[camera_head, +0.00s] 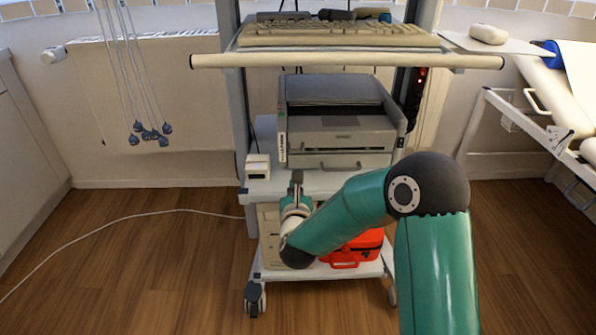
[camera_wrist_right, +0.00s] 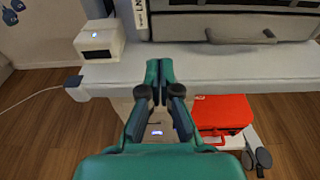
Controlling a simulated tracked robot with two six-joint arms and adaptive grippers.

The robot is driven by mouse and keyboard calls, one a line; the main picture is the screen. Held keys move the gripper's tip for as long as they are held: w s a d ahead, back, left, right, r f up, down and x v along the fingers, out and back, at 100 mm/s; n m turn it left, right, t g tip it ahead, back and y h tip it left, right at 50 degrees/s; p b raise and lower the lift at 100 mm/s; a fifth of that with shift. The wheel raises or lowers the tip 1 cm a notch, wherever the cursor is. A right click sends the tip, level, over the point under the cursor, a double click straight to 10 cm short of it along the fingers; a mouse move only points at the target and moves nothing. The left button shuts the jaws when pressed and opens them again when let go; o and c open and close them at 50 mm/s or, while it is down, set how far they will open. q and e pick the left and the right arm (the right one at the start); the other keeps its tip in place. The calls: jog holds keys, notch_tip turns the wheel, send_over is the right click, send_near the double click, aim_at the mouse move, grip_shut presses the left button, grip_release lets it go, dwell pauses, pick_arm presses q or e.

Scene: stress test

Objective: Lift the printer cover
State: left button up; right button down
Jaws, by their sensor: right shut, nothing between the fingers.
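The printer (camera_head: 345,132) stands on the middle shelf of a cart, a grey and dark box with a darker top cover (camera_head: 330,90) that looks lowered. Its lower front shows at the top of the right wrist view (camera_wrist_right: 245,25); the cover is out of that view. My right gripper (camera_head: 297,178) is shut and empty, in front of the shelf's front edge and below the printer's left front. In the wrist view its fingers (camera_wrist_right: 159,70) are together and overlap the shelf edge; I cannot tell whether they touch it. My left gripper is not in view.
A small white device (camera_head: 258,166) sits on the shelf left of the printer. A keyboard (camera_head: 335,34) lies on the upper shelf, behind a white handlebar (camera_head: 350,61). A red case (camera_wrist_right: 222,113) is on the lower shelf. A white cable (camera_head: 120,226) crosses the floor; a bed stands right.

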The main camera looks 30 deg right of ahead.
jog(key=x, duration=0.9)
jog(key=shift+w+d+f+b, duration=0.15)
jog(key=shift+w+d+b, duration=0.15)
jog(key=shift+s+a+r, duration=0.1)
jog(key=shift+s+r, duration=0.05)
jog(key=shift+r, duration=0.9)
jog(key=shift+s+a+r, duration=0.1)
jog(key=shift+s+r, duration=0.05)
jog(key=shift+r, duration=0.9)
